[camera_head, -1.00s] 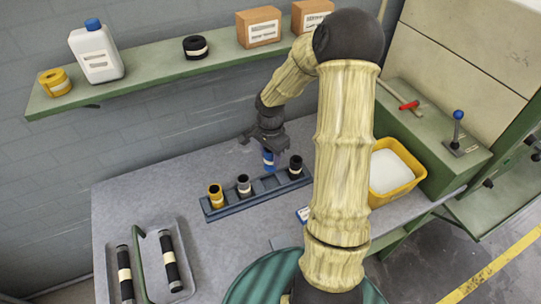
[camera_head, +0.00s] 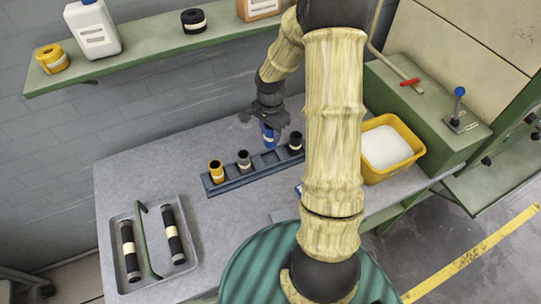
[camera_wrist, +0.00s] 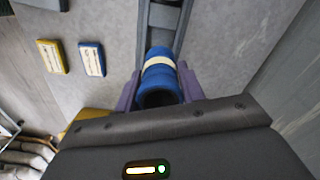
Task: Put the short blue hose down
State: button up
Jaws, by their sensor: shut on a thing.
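The short blue hose (camera_head: 269,137) has a pale band, seen in the wrist view (camera_wrist: 158,80). My gripper (camera_wrist: 160,88) is shut on it, with purple fingers on either side. In the head view my gripper (camera_head: 268,120) holds it upright at the back edge of the blue-grey rack (camera_head: 225,186), near empty slots. Whether the hose touches the rack cannot be told. The rack also shows beyond the hose in the wrist view (camera_wrist: 163,20).
A grey tray (camera_head: 148,282) at front left holds two long black hoses and a green hooked bar. A yellow bin (camera_head: 416,150) stands right of my arm. A shelf (camera_head: 130,65) runs along the wall.

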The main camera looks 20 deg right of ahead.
notch_tip(320, 180, down, 5)
jog(key=shift+f+p, duration=0.1)
jog(key=shift+p, duration=0.3)
jog(key=shift+f+p, duration=0.35)
jog(key=shift+f, duration=1.65)
jog(key=shift+f, duration=0.1)
jog(key=o, duration=1)
jog(key=shift+o, duration=0.2)
notch_tip(320, 180, up, 12)
jog(key=b, duration=0.1)
